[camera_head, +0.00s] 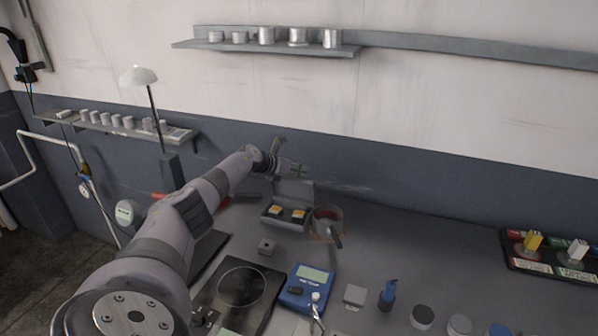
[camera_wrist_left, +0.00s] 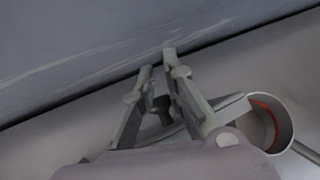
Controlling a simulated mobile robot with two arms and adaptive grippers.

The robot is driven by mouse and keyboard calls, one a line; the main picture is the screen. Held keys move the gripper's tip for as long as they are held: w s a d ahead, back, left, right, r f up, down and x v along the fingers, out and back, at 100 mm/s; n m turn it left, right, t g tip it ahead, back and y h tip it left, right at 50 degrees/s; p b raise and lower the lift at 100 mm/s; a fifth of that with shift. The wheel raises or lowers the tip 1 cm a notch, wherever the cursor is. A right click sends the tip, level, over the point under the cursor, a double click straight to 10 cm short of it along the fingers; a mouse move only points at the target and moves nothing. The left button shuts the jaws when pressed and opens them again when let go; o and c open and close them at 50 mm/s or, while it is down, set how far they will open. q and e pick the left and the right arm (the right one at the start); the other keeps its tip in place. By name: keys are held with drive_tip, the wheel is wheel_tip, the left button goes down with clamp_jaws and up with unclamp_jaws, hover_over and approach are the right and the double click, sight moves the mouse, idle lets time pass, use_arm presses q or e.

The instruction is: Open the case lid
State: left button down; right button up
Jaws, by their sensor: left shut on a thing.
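The case (camera_head: 284,223) is a small grey box on the bench, open at the top, with yellow-orange items inside. Its lid (camera_head: 294,190) stands raised along the back of the case. My left arm reaches in from the left, and my left gripper (camera_head: 290,170) is at the upper edge of the lid. In the left wrist view the gripper (camera_wrist_left: 158,62) points toward the wall, its fingers close together. It is shut on the lid, though the grip itself is partly hidden. My right gripper is not in view.
A pan (camera_head: 327,222) with a red inside stands just right of the case; it also shows in the left wrist view (camera_wrist_left: 286,118). The wall is close behind.

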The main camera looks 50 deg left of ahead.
use_arm(q)
drive_tip(key=shift+s+f+g, duration=0.15)
drive_tip(key=shift+s+f, duration=0.1)
drive_tip(key=shift+f, duration=0.3)
drive_tip(key=shift+s+f+g, duration=0.15)
drive_tip(key=shift+s+f, duration=0.05)
drive_tip(key=shift+f, duration=0.35)
drive_tip(key=c, duration=2)
unclamp_jaws()
drive_tip(key=o, duration=0.4)
drive_tip(key=shift+s+r, duration=0.15)
drive_tip(key=shift+s, duration=0.1)
drive_tip(key=shift+o, duration=0.7)
drive_tip(key=shift+a, duration=0.1)
drive_tip(key=shift+w+a+r, duration=0.1)
drive_tip(key=shift+a+r, duration=0.05)
drive_tip(key=shift+r, duration=0.05)
drive_tip(key=shift+a+r+p, duration=0.25)
drive_tip(key=shift+r+p, duration=0.25)
drive_tip(key=shift+p, duration=0.2)
wheel_tip(320, 180, up, 7)
drive_tip(key=s+a+p, duration=0.2)
drive_tip(key=p, duration=0.3)
drive_tip(key=shift+s, duration=0.4)
